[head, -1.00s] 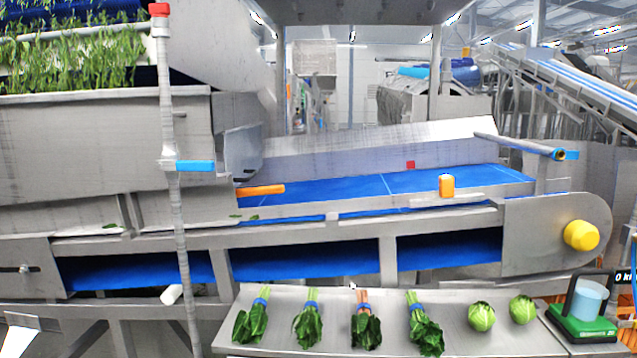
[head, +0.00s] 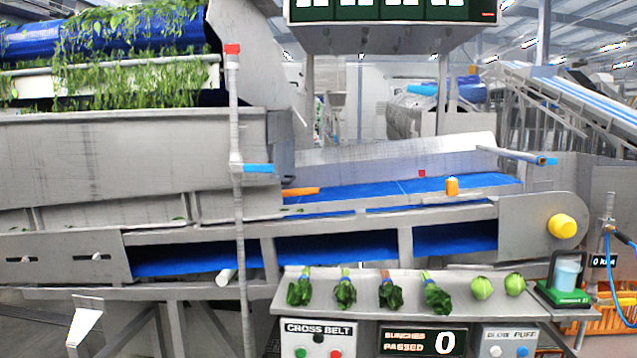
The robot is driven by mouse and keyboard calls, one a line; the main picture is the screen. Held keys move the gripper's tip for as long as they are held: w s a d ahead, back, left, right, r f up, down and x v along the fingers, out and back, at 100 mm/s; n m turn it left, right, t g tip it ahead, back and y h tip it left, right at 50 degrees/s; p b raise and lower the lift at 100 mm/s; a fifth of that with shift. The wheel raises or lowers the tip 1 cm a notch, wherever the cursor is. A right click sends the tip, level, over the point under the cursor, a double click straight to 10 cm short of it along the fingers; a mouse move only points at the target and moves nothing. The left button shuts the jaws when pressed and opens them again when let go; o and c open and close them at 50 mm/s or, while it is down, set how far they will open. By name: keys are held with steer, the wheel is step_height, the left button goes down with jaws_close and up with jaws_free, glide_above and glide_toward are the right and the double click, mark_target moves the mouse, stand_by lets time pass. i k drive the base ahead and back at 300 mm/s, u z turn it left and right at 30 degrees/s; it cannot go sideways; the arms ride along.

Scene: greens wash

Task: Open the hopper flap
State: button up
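The grey steel hopper (head: 130,155) fills the left side of the head view, with loose green leaves (head: 130,60) over a blue belt above it. At its right end a grey plate stands beside the blue conveyor belt (head: 400,187). I cannot tell for sure which plate is the flap, or whether it is open. An orange bar (head: 300,191) sticks out at the hopper's lower right. A post (head: 236,200) with a red top and a blue handle (head: 258,168) stands in front of the hopper. My gripper is not in view.
A steel shelf (head: 330,312) in front holds leaf bunches, two round cabbages (head: 481,288) and a green scale (head: 564,296). Below are a cross belt button box (head: 318,340), a counter showing 0 (head: 422,342) and a blow puff box (head: 509,340). A yellow knob (head: 561,227) juts out at right.

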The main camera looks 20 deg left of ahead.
mark_target(284, 150)
steer(key=u, duration=0.9)
steer(key=i, duration=0.75)
steer(key=z, duration=0.05)
